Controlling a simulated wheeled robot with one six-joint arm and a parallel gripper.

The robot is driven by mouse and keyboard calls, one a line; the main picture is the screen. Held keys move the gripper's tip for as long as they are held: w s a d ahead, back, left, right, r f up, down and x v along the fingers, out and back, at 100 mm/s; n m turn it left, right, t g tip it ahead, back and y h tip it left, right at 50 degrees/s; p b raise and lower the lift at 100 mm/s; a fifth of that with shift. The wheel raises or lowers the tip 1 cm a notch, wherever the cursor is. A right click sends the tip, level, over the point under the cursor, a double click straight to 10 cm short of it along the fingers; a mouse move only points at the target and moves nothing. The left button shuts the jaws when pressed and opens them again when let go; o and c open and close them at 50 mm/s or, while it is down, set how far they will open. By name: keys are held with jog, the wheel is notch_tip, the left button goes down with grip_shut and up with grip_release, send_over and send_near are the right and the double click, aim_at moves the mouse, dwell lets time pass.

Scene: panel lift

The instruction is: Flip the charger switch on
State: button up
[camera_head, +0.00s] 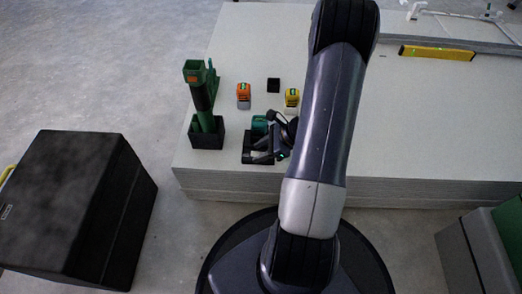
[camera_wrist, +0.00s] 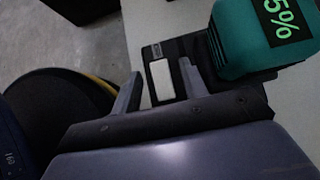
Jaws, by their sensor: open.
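The black charger (camera_head: 249,158) sits near the front edge of the panel stack, left of my arm. In the wrist view the charger (camera_wrist: 196,46) bears a pale rectangular plate, which looks like the switch (camera_wrist: 160,79). A teal battery (camera_head: 259,124) stands at the charger's far side; in the wrist view the battery (camera_wrist: 232,48) shows a green "5%" display, partly cut off. My gripper (camera_wrist: 160,70) is open and empty, its two fingers on either side of the pale plate. I cannot tell whether they touch the charger, or the switch's position.
A green tool (camera_head: 201,98) stands upright in a black holder left of the charger. Orange (camera_head: 243,92) and yellow (camera_head: 292,97) items and a black block (camera_head: 273,85) lie behind. A dark case (camera_head: 75,210) is on the floor.

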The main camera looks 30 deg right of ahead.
jog(key=shift+c, duration=0.3)
grip_shut()
jog(key=shift+s+d+f+y+b, duration=0.1)
jog(key=shift+f+y+b, duration=0.05)
jog(key=shift+y+b, duration=0.3)
jog(key=shift+t, duration=0.4)
jog(key=shift+o, duration=0.3)
grip_release()
jog(key=shift+r, duration=0.2)
notch_tip(320, 180, up, 10)
jog(key=p, duration=0.5)
jog(key=shift+d+f, duration=0.1)
